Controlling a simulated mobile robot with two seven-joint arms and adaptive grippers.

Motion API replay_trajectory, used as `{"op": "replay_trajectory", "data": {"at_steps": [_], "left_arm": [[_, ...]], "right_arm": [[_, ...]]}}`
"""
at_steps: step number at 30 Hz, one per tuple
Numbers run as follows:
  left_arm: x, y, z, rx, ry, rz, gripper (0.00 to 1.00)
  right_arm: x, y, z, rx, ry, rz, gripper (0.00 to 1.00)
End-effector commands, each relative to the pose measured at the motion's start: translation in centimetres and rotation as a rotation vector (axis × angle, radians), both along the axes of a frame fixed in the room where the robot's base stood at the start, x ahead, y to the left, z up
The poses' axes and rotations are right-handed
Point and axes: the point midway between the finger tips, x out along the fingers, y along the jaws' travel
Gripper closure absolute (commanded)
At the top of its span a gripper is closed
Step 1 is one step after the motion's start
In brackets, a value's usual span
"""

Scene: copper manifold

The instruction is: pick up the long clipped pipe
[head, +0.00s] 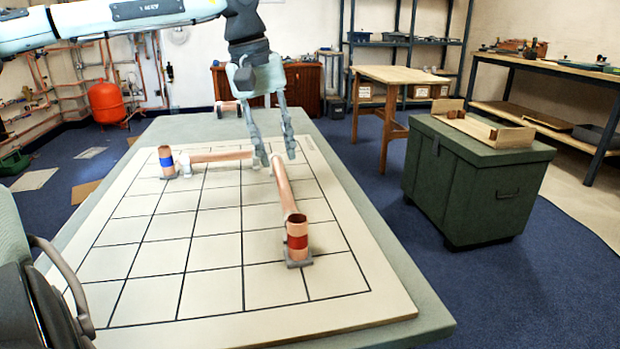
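Two copper pipes lie on a white gridded board (130,262). One pipe (220,156) runs left to right, from a blue-banded upright copper stub (166,163) towards the middle. The other pipe (283,187) runs towards me, ending at a red-banded upright stub (297,243). Pale fittings show near the pipe ends. I cannot tell for certain which is the long clipped pipe. My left gripper (277,160) points down with its fingers spread apart, one on each side of the second pipe's far end in the picture. Contact cannot be told.
A short copper piece (228,106) lies at the table's far edge. A green chest (477,183) with a wooden tray on top stands right of the table. A wooden table (400,75) and shelves stand behind. The front left of the board is clear.

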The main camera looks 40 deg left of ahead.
Motion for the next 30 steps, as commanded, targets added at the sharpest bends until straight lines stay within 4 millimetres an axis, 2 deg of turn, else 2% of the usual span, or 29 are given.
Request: {"op": "replay_trajectory", "data": {"at_steps": [8,18,26,27,30], "left_arm": [[0.3,-0.3,-2.9,-0.001,0.003,-0.001,0.71],[1.0,-0.4,-7.3,-0.001,0.002,0.001,0.71],[1.1,-0.4,-7.7,0.0,0.001,0.001,0.71],[1.1,-0.4,-7.7,0.0,0.001,0.001,0.72],[1.1,-0.4,-7.7,0.0,0.001,0.001,0.85]], "right_arm": [[-0.6,0.0,-0.2,0.0,0.015,-0.001,0.6],[-0.4,0.1,-0.1,0.002,0.006,0.001,0.6],[-0.3,0.1,0.0,0.002,0.004,0.0,0.6],[-0.3,0.1,0.0,0.002,0.004,0.0,0.6],[-0.3,0.1,0.0,0.002,0.004,0.0,0.6]]}}
